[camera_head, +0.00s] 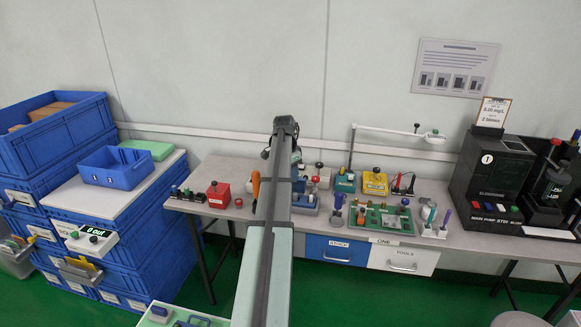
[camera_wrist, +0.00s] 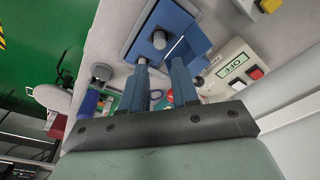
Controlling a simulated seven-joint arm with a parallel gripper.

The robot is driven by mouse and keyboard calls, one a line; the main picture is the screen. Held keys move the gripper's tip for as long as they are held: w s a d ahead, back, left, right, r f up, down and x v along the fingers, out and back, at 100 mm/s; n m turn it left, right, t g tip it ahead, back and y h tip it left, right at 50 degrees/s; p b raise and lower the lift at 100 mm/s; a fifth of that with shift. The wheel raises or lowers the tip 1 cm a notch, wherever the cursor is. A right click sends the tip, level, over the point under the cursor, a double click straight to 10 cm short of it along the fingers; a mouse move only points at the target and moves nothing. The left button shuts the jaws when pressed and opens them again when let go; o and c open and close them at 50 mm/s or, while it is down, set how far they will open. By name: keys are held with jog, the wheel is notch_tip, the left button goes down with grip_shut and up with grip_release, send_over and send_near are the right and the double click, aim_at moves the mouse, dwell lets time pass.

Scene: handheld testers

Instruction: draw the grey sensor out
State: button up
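My gripper (camera_wrist: 160,72) shows in the wrist view as two blue fingers with a clear gap between them and nothing held. Beyond the fingertips is a blue holder (camera_wrist: 189,31) with a dark round knob (camera_wrist: 159,40) on it. A grey round-topped piece (camera_wrist: 101,72) stands to the left of the fingers; I cannot tell for certain which piece is the grey sensor.
The bench (camera_head: 240,173) carries a red box (camera_head: 218,194), a yellow box (camera_head: 375,183), a green tray (camera_head: 383,219) and a black machine (camera_head: 490,175). An OFF-labelled box (camera_wrist: 233,68) is close right of the fingers. Blue crates (camera_head: 62,137) stand at left.

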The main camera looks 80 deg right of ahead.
aim_at(295, 194)
jog(key=f, duration=0.6)
jog(key=s+d+f, duration=0.1)
jog(key=f, duration=0.2)
jog(key=shift+f, duration=0.25)
grip_shut()
dwell(0.5)
